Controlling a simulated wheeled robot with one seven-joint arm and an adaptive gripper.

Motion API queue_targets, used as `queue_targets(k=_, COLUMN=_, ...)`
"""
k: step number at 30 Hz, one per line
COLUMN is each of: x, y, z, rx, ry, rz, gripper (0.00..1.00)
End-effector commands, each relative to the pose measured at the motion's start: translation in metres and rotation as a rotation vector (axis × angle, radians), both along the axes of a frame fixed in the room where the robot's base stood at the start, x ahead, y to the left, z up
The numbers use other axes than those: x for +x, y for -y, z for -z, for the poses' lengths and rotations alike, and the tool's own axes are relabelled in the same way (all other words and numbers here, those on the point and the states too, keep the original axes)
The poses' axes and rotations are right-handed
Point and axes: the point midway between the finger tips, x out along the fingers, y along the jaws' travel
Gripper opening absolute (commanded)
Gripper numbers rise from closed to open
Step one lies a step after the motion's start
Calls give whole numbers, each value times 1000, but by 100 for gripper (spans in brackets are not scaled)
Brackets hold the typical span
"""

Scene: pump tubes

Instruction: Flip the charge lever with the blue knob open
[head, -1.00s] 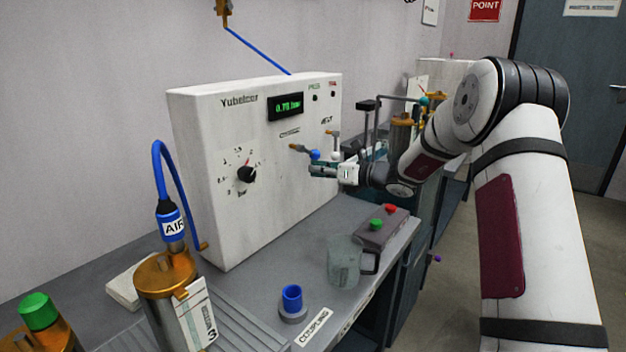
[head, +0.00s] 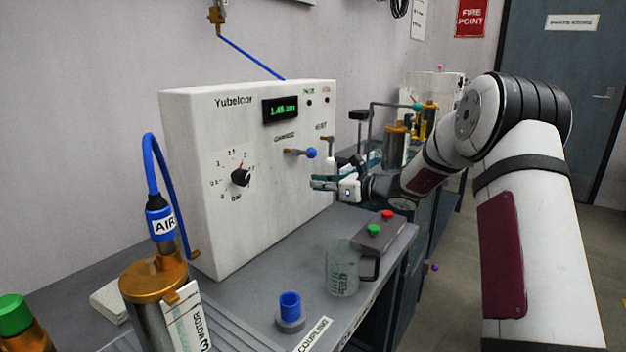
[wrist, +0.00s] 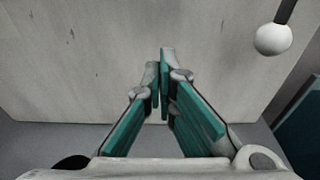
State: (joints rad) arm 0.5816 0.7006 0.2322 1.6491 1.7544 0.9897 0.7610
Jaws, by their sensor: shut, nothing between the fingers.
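The charge lever with the blue knob (head: 311,153) is on the front of the white Yubelcor panel (head: 215,130), below the display. Its brass stem extends roughly level to the right, with the knob at its right end. My gripper (head: 318,183) is below the blue knob and in front of the panel, apart from the knob. Its teal fingers show in the wrist view (wrist: 163,60), closed together at the tips with nothing between them. The blue knob is not in the wrist view. The green display (head: 281,109) reads about 1.45 bar.
The vent lever's white knob (head: 330,161) hangs right of the blue knob; a white knob also shows in the wrist view (wrist: 272,38). A clear mug (head: 342,268), a button box (head: 384,233) and a blue coupling (head: 290,306) stand on the bench below.

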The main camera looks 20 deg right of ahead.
Motion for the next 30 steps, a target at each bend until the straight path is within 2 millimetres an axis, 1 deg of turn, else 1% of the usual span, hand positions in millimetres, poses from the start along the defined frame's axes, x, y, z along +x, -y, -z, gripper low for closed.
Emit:
queue_targets(k=1, x=-10, y=12, z=-8, rx=-3, ry=3, rz=8, gripper=0)
queue_targets(k=6, x=-37, y=30, z=-13, rx=-2, ry=4, rz=6, gripper=0)
queue_targets(k=12, x=-57, y=45, z=-16, rx=-2, ry=4, rz=5, gripper=0)
queue_targets(k=18, x=-63, y=48, z=-17, rx=-2, ry=4, rz=2, gripper=0)
queue_targets(k=30, x=-63, y=48, z=-16, rx=-2, ry=4, rz=4, gripper=0)
